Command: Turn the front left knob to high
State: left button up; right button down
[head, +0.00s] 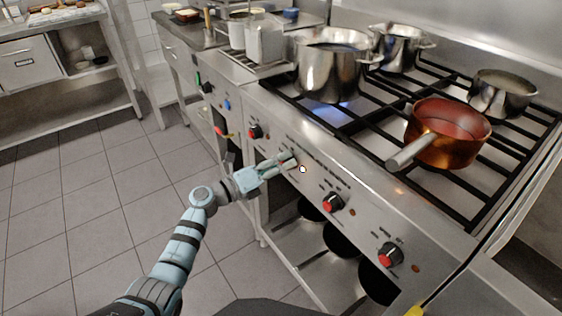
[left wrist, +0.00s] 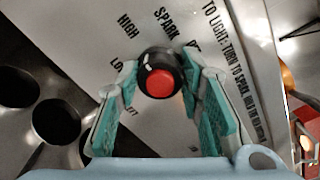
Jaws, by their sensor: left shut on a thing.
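The stove's control panel (head: 318,178) has a row of black knobs with red centres. My left gripper (head: 286,161) is at the panel, between the leftmost knob (head: 255,131) and a middle knob (head: 333,203). In the left wrist view, its teal fingers (left wrist: 164,92) are shut on a black knob with a red centre (left wrist: 160,82). HIGH, SPARK and a partly covered LO are printed around this knob. A small white mark shows on its upper left edge. In the head view the gripper hides this knob.
A large steel pot (head: 332,75) stands on the stove with a blue glow beneath. A copper pan (head: 446,142) has its handle toward the front edge. Another knob (head: 390,255) is at right. The tiled floor (head: 80,210) at left is clear.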

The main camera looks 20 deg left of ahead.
dwell(0.3)
pick_arm(q)
jog(key=o, duration=1.2)
jog(key=shift+c, duration=0.2)
jog(key=v, duration=1.2)
